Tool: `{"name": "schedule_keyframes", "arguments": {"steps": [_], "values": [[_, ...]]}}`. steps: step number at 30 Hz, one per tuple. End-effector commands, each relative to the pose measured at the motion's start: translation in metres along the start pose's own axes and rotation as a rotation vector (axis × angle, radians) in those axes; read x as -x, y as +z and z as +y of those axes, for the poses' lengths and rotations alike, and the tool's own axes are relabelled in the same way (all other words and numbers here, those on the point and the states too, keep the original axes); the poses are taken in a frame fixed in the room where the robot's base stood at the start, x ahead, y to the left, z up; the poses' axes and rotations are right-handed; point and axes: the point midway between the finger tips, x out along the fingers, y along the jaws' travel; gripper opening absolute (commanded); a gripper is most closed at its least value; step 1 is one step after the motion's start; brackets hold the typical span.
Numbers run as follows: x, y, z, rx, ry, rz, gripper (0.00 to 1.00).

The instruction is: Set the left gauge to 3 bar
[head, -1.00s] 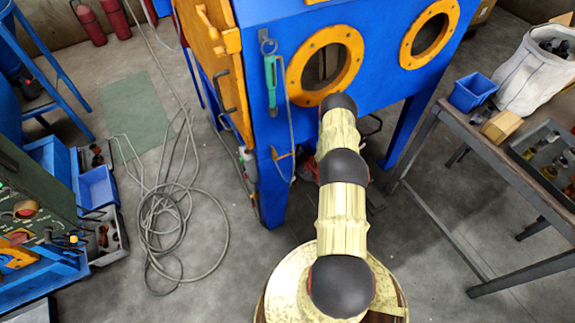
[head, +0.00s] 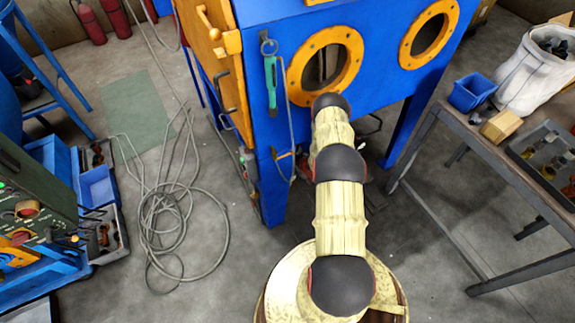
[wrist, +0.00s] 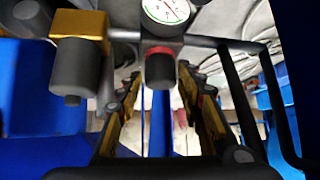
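A round gauge (wrist: 166,8) with a white face and green and red marks is at the top of the wrist view, cut off by the frame edge. Its reading is too small to tell, and I cannot tell whether it is the left one. Below it hangs a dark knob (wrist: 160,68) with a red ring at its top. My gripper (wrist: 163,100) is open, its two fingers spread left and right below the knob. The knob appears centred between them, and I see no contact. In the head view the gripper and gauge are hidden behind my arm.
A gold-and-black fitting (wrist: 80,45) sits left of the knob, with a dark pipe frame at right. In the head view, the blue cabinet (head: 275,100) with orange portholes stands ahead. A workbench (head: 440,115) is at right, and a hose (head: 165,215) lies coiled on the floor at left.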

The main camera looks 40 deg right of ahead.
Motion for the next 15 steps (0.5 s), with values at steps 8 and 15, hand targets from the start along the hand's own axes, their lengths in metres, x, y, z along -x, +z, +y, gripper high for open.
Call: {"name": "schedule_keyframes", "arguments": {"steps": [8, 15], "values": [[0.0000, 0.0011, -0.0007, -0.001, -0.001, -0.001, 0.46], [0.0055, 0.0010, -0.0003, -0.001, -0.001, -0.002, 0.46]]}}
